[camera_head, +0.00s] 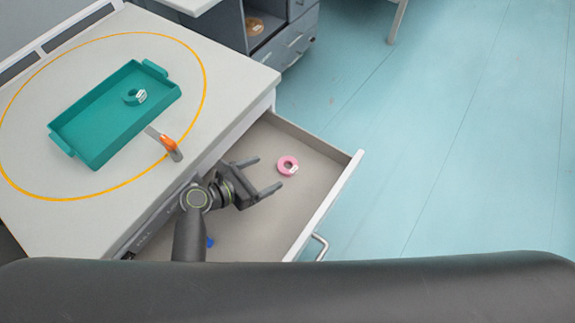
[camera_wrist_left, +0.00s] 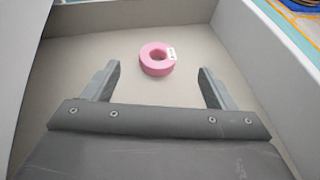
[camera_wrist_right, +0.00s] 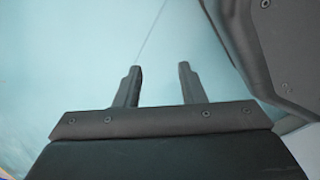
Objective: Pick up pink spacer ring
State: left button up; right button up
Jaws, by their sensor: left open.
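The pink spacer ring (camera_head: 287,165) lies flat in the open drawer (camera_head: 262,215), toward its far end. It has a small white label. My left gripper (camera_head: 268,175) is open and empty over the drawer, with its fingers pointing toward the ring. In the left wrist view the ring (camera_wrist_left: 157,59) sits ahead of the fingertips, midway between the two fingers (camera_wrist_left: 159,70) and not touched by them. My right gripper (camera_wrist_right: 158,68) is in the right wrist view only. Its fingers are apart with nothing between them, above the blue floor.
The drawer walls (camera_wrist_left: 288,50) rise on both sides of my left gripper. A teal tray (camera_head: 75,137) holding a teal ring (camera_head: 130,97) stands on the table inside a yellow outline. An orange-handled tool (camera_head: 171,147) lies at the table edge. A small blue thing (camera_head: 210,241) is in the near drawer.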

aim_at(283, 168)
pick_arm(q)
notch_tip(283, 168, down, 2)
jog(key=shift+f, duration=0.1)
jog(key=shift+w+d+f, duration=0.15)
jog(key=shift+w+d, duration=0.25)
jog(key=shift+w, duration=0.05)
jog(key=b+x, duration=0.1)
jog(key=x, duration=0.4)
jog(key=shift+w+d+f+b, duration=0.1)
jog(key=shift+w+d+b, duration=0.1)
jog(key=shift+b, duration=0.2)
jog(key=shift+w+d+f, duration=0.1)
jog(key=shift+w+d, duration=0.05)
jog(key=shift+d, duration=0.15)
pick_arm(e)
jog(key=shift+w+f, duration=0.2)
jog(key=shift+w, duration=0.25)
jog(key=shift+w+f, duration=0.2)
jog(key=shift+w, duration=0.25)
pick_arm(q)
jog(key=c, duration=1.1)
pick_arm(e)
jog(key=shift+s, duration=0.1)
jog(key=shift+r, duration=0.15)
